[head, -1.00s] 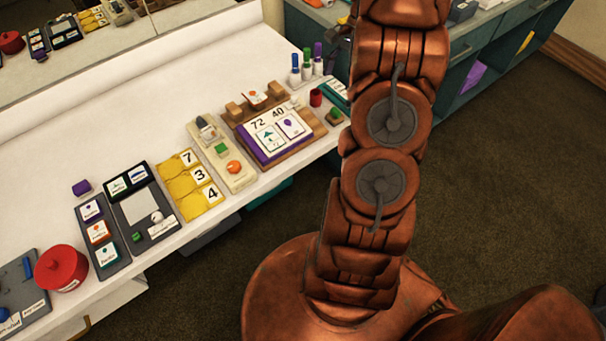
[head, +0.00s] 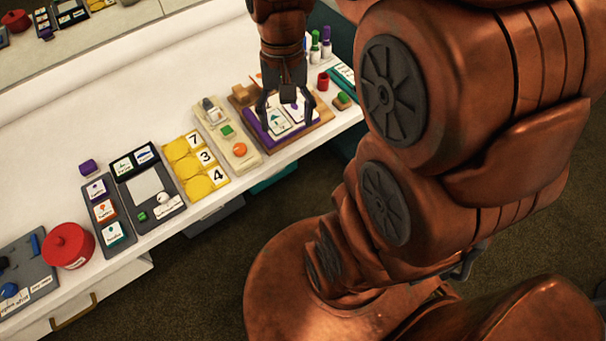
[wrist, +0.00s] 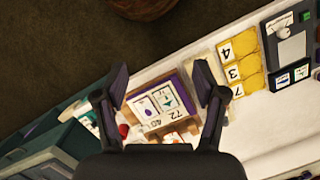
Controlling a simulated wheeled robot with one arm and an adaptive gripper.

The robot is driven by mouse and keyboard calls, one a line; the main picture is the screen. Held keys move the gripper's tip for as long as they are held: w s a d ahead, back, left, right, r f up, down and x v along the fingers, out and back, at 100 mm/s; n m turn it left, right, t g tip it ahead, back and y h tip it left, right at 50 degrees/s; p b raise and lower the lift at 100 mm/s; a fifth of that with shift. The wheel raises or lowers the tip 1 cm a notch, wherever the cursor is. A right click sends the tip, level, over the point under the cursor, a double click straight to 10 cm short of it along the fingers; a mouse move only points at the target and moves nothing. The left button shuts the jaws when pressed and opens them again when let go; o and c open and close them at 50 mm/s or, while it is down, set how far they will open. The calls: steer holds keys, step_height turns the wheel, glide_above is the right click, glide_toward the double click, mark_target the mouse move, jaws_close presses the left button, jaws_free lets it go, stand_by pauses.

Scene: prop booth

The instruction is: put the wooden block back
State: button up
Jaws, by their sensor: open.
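A wooden block (head: 241,94) sits at the back left of a wooden board (head: 326,114). A second wooden block that showed earlier at the back of the board is now hidden behind my arm. A purple-edged panel (head: 263,136) with cards lies on the board. My gripper (head: 286,118) points down over this panel, with its fingers open and apart and nothing between them. In the wrist view, my gripper (wrist: 162,88) frames the panel (wrist: 158,104), and small brown blocks (wrist: 172,138) show beyond it, partly cut off by the gripper body.
Left of the board are a cream tray (head: 225,145) with a green block and orange disc, yellow number tiles (head: 190,165), dark trays (head: 150,190) and a red pot (head: 68,245). A red cup (head: 323,81) and marker bottles stand right.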

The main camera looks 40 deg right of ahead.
steer(key=s+a+f+n, duration=0.1)
steer(key=s+a+n, duration=0.1)
steer(key=s, duration=0.3)
steer(key=s+a+n+h, duration=0.1)
steer(key=s+a+n, duration=0.1)
steer(key=s, duration=0.4)
steer(key=shift+s+a+f+n, duration=0.25)
steer(key=shift+a+f+n, duration=0.15)
steer(key=shift+n, duration=0.4)
